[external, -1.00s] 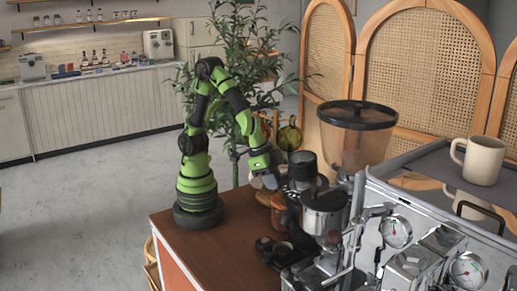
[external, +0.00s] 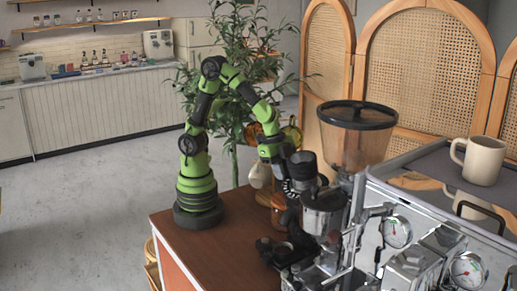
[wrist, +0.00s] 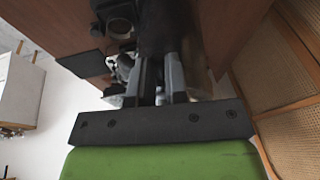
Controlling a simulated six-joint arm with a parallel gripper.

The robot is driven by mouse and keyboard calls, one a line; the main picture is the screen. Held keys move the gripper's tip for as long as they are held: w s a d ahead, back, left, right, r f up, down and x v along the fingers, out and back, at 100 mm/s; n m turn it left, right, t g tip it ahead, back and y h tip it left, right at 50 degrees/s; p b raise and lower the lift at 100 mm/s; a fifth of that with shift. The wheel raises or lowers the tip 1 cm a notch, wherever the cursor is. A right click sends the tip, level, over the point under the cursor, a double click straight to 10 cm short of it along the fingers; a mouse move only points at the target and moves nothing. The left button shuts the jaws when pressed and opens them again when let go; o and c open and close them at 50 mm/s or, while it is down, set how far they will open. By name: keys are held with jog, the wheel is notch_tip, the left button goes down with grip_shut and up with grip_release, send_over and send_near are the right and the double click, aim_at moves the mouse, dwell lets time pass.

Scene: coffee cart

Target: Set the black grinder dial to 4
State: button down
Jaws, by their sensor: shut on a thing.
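The grinder (external: 324,212) stands at the back right of the cart, with a black collar and a large smoky hopper (external: 356,150) beside it. My gripper (external: 287,192) is lowered against the grinder's left side. In the wrist view my gripper (wrist: 159,68) has its two grey fingers close together on a dark part of the black body (wrist: 155,28), which appears to be the dial. The dial is mostly hidden by the fingers and the arm. Its numbers and pointer cannot be read.
A chrome espresso machine (external: 418,262) fills the right front, with a cream mug (external: 478,160) on its top tray. A white jug (external: 259,175) and an amber jar (external: 278,208) stand close behind my gripper. The brown cart top (external: 215,250) is clear at left.

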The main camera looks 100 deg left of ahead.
dwell(0.3)
jog(key=c, duration=1.1)
grip_release()
jog(key=v, duration=1)
jog(key=s+a+n+t+y, duration=0.1)
jog(key=s+a, duration=0.2)
jog(key=s, duration=0.1)
jog(key=s+a+n+t+y, duration=0.1)
jog(key=s+a+n, duration=0.1)
jog(key=s+a, duration=0.1)
jog(key=s+a+n+t, duration=0.1)
jog(key=s+a+t, duration=0.1)
jog(key=s, duration=0.3)
jog(key=shift+s+a+r+y, duration=0.15)
jog(key=shift+a+y, duration=0.25)
jog(key=shift+a, duration=0.5)
